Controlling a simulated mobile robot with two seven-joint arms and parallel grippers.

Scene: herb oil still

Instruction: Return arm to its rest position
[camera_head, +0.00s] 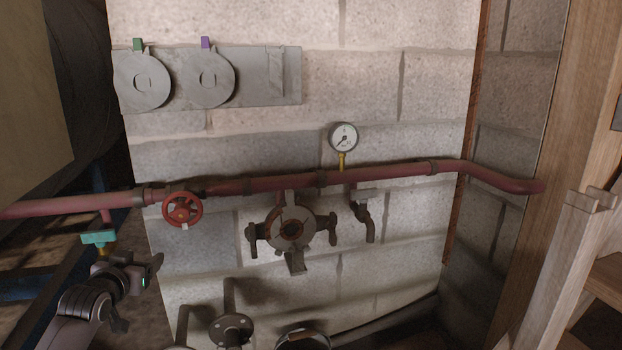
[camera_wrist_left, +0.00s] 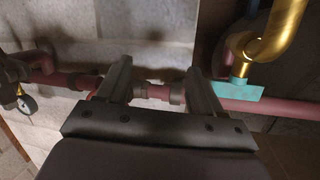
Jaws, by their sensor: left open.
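My left gripper (camera_head: 134,288) is at the lower left of the head view, just below and right of a teal valve handle (camera_head: 98,237). In the left wrist view my left gripper (camera_wrist_left: 160,78) has its two fingers spread, with nothing between them. The teal handle (camera_wrist_left: 240,90) is beside the right finger there, under a brass pipe (camera_wrist_left: 278,32); I cannot tell how wide the gap is. My right gripper is in neither view.
A red pipe (camera_head: 390,174) runs along the block wall with a red handwheel (camera_head: 183,210), a gauge (camera_head: 343,137) and a tap (camera_head: 368,222). A round flanged fitting (camera_head: 291,230) sits below it. Grey dials (camera_head: 214,80) hang above. A wooden frame (camera_head: 560,260) stands at right.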

